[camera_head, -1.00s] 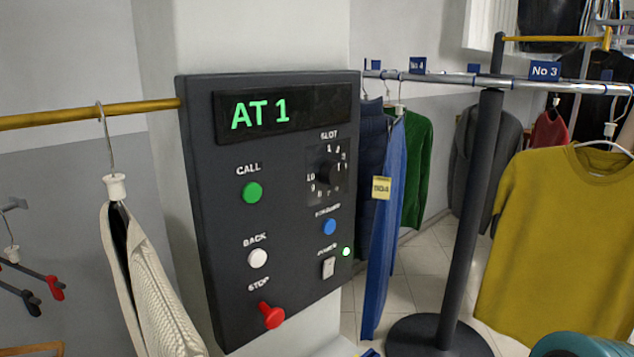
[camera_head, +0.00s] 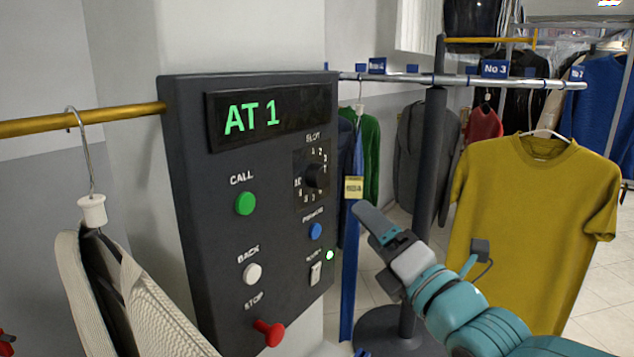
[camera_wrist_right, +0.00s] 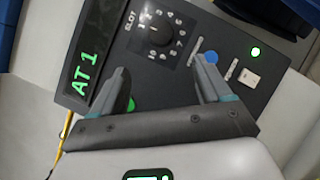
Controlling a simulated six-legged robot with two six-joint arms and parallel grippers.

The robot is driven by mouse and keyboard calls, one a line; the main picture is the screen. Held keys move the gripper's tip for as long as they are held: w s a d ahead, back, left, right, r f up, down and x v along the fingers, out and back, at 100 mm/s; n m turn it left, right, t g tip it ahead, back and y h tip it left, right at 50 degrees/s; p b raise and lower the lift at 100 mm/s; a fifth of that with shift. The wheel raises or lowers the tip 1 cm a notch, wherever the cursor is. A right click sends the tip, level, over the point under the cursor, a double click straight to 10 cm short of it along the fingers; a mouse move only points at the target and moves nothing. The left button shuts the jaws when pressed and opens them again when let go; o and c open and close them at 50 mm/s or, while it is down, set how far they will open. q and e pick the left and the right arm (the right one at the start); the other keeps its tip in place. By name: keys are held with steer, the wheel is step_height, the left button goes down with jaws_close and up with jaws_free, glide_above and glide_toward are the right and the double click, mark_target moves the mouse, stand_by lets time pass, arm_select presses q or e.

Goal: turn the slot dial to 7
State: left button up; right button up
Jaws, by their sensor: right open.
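The slot dial (camera_head: 316,176) is a black round knob ringed by white numbers, at the upper right of a dark control panel (camera_head: 205,250). In the right wrist view the dial (camera_wrist_right: 160,36) shows beyond the fingers, with a small pale mark on it that seems to be towards the low numbers. The display (camera_head: 268,114) reads "AT 1" in green. My right gripper (camera_head: 372,222) is to the right of the panel and lower than the dial, apart from it. In the wrist view its two fingers (camera_wrist_right: 165,65) are spread with nothing between them. My left gripper is out of view.
Green CALL (camera_head: 245,203), white BACK (camera_head: 252,273), red STOP (camera_head: 268,332) and blue (camera_head: 315,231) buttons and a white switch (camera_head: 315,273) share the panel. A dark pole (camera_head: 430,170) and hanging yellow shirt (camera_head: 530,225) stand right; a cream knit garment (camera_head: 150,310) hangs left.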

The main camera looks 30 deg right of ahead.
mark_target(323, 179)
steer(key=p+x, duration=0.4)
steer(key=x, duration=1)
steer(key=shift+w+d+f+p, duration=0.1)
steer(key=shift+w+p, duration=0.2)
steer(key=shift+w, duration=0.05)
steer(key=shift+s, duration=0.1)
steer(key=c, duration=1)
